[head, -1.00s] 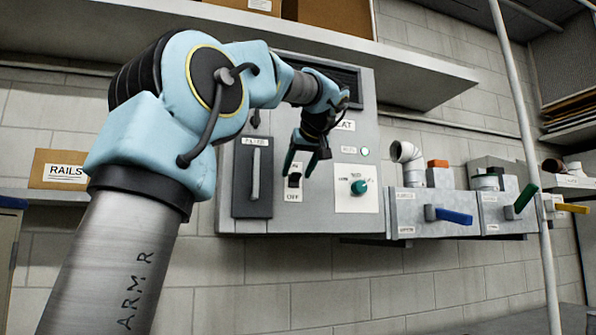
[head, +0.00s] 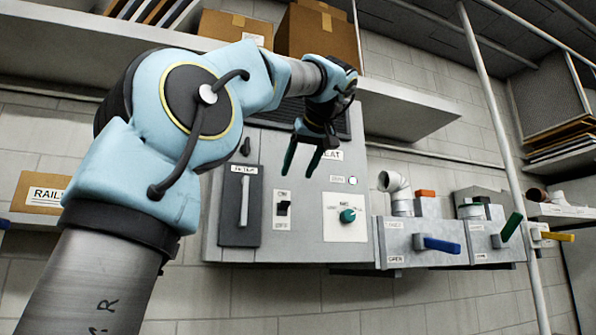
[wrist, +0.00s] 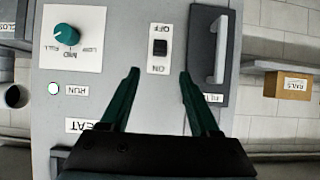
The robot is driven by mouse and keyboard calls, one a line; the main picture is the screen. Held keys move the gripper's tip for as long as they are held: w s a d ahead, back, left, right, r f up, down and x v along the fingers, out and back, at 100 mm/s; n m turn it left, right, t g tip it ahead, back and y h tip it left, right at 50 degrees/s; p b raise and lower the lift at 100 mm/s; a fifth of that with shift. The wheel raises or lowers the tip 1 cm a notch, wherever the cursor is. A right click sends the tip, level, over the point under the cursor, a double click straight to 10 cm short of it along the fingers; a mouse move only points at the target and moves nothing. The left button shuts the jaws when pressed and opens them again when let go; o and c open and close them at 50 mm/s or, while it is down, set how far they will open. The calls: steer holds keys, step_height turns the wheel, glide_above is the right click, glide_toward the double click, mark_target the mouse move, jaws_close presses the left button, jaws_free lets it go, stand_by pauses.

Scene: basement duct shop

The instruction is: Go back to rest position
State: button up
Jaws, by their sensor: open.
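My gripper (head: 302,160) is open and empty, with its two dark green fingers apart. In the head view it hangs in front of the grey control panel (head: 300,245), above the black ON/OFF switch (head: 284,208). In the wrist view, which shows the panel upside down, the gripper (wrist: 158,78) has its fingertips on either side of the switch (wrist: 160,46) in the picture. A gap shows between the fingers and the switch in the head view. The green dial (head: 348,215) is right of the switch. The filter door with its handle (head: 244,200) is left of it.
A shelf (head: 405,110) with cardboard boxes (head: 318,32) runs above the panel. A RAILS box (head: 42,192) is at left. Duct boxes with a blue lever (head: 440,245), a green lever (head: 511,226) and a yellow lever (head: 558,236) are at right. A vertical pole (head: 505,150) stands before them.

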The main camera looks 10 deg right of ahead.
steer(key=w+a+f+m+g, duration=0.2)
steer(key=f, duration=0.9)
steer(key=w+a+f+m+g, duration=0.1)
steer(key=w+a+f+g, duration=0.15)
steer(key=f, duration=0.95)
steer(key=w+a+f+m+g, duration=0.1)
steer(key=a+f+m, duration=0.15)
steer(key=f, duration=0.85)
steer(key=s+a+f+n+g, duration=0.1)
steer(key=s+a+f, duration=0.4)
steer(key=f, duration=0.3)
steer(key=s+a+f+n+g+h, duration=0.1)
steer(key=s+a+f+g, duration=0.1)
steer(key=s+a+f, duration=0.3)
steer(key=s+a+f+n+g, duration=0.1)
steer(key=s+a+f, duration=0.4)
steer(key=f, duration=0.8)
steer(key=s+g, duration=0.1)
steer(key=s, duration=0.2)
steer(key=shift+s+f+h, duration=0.15)
steer(key=shift+f+h, duration=0.05)
steer(key=shift+h, duration=0.1)
